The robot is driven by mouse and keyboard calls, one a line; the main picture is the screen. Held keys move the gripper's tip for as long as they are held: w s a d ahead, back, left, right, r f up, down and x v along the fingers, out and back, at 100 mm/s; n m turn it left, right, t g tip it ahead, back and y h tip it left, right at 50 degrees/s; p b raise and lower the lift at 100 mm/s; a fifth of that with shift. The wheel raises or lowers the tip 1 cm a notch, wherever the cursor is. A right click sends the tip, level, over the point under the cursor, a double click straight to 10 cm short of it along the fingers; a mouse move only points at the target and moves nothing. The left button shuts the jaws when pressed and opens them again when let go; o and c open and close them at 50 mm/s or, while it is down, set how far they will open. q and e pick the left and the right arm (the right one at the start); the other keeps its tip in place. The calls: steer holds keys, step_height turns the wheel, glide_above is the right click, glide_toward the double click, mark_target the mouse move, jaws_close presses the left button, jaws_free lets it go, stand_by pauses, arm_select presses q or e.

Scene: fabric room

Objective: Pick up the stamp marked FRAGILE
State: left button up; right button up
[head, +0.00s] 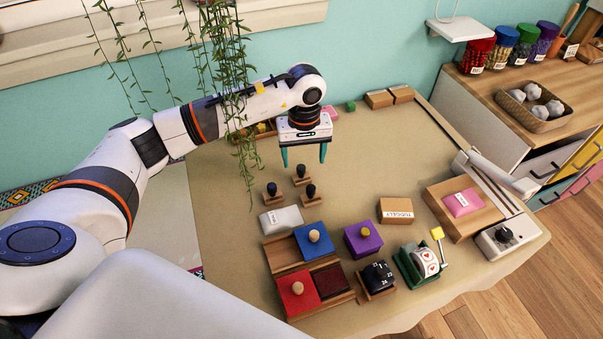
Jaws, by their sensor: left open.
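Three small stamps with dark knobs and wooden bases stand upright near the middle of the table: a left one (271,190), a back one (301,173) and a right one (310,191). Any marking on them is too small to read, so I cannot tell which one is marked FRAGILE. My left gripper (304,158) points down with its two teal fingers spread and nothing between them. It appears above and just behind the back stamp; its exact height is unclear. My right gripper does not show.
Hanging vines (240,110) fall in front of my left arm. The table's middle right is clear.

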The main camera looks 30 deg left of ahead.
mark_target(301, 167)
arm_select(q)
steer(key=shift+a+f, duration=0.1)
steer(key=shift+f, duration=0.6)
steer(key=f, duration=0.3)
steer(key=shift+a+f+p, duration=0.25)
steer(key=shift+p, duration=0.15)
steer(key=shift+w+f, duration=0.1)
steer(key=shift+f, duration=0.35)
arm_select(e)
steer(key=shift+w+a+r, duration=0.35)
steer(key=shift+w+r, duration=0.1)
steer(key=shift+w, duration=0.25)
